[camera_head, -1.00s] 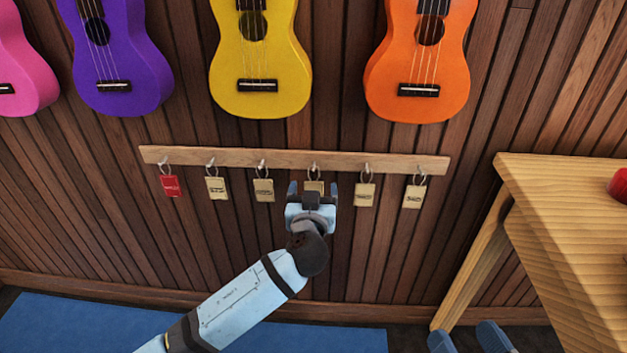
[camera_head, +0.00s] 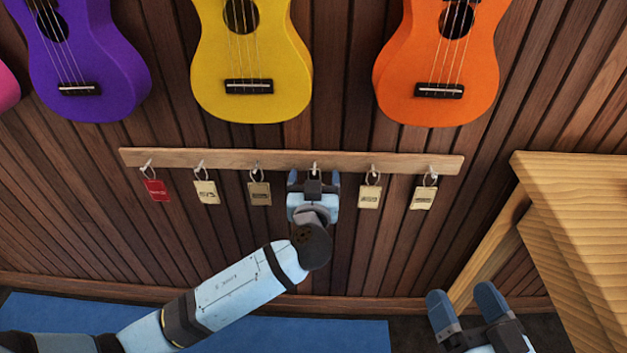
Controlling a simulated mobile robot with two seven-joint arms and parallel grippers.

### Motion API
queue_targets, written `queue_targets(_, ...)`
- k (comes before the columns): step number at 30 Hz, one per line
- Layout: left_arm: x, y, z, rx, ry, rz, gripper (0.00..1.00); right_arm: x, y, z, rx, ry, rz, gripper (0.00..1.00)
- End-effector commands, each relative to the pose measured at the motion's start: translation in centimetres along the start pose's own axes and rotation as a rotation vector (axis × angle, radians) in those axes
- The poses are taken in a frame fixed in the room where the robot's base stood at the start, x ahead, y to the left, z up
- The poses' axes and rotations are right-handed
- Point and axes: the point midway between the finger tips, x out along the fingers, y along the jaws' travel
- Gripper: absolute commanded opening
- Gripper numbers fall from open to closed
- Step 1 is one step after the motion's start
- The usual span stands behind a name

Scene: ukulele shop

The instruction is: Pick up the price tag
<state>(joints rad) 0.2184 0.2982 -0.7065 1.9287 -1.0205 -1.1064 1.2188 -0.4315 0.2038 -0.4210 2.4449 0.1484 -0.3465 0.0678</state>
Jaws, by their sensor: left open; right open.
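Price tags hang by rings from hooks on a wooden rail (camera_head: 220,158) on the wall. A red tag (camera_head: 157,190) hangs at the far left. Cream or tan tags hang to its right: one (camera_head: 206,192), a second (camera_head: 259,193), then, beyond my gripper, one (camera_head: 369,196) and one (camera_head: 423,198). My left gripper (camera_head: 314,182) is open at the fourth hook, its fingers pointing at the wall just below the rail. It hides the tag there, so I cannot tell whether the tag is between the fingers. My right gripper (camera_head: 463,303) is open and empty at the lower right, away from the tags.
Purple (camera_head: 95,75), yellow (camera_head: 250,100) and orange (camera_head: 437,100) ukuleles hang above the rail, with a pink edge at far left. A wooden table (camera_head: 580,220) stands at the right, near my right gripper. A blue mat (camera_head: 280,332) lies on the floor.

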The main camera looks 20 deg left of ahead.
Motion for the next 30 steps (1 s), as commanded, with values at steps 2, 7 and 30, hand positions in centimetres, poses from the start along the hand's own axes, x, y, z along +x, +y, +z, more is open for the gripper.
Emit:
queue_targets(2, -0.24, 0.05, -0.03, 0.000, 0.000, 0.000, 0.79, 0.02, -0.03, -0.17, 0.001, 0.006, 0.001, 0.77)
queue_targets(7, -0.36, 0.05, 0.00, 0.000, 0.000, -0.001, 0.79, -0.09, -0.06, -0.10, 0.002, 0.008, 0.001, 0.77)
queue_targets(30, -0.28, 0.03, -0.05, 0.000, 0.001, -0.001, 0.26, -0.18, 0.01, 0.12, -0.007, -0.003, -0.003, 0.77)
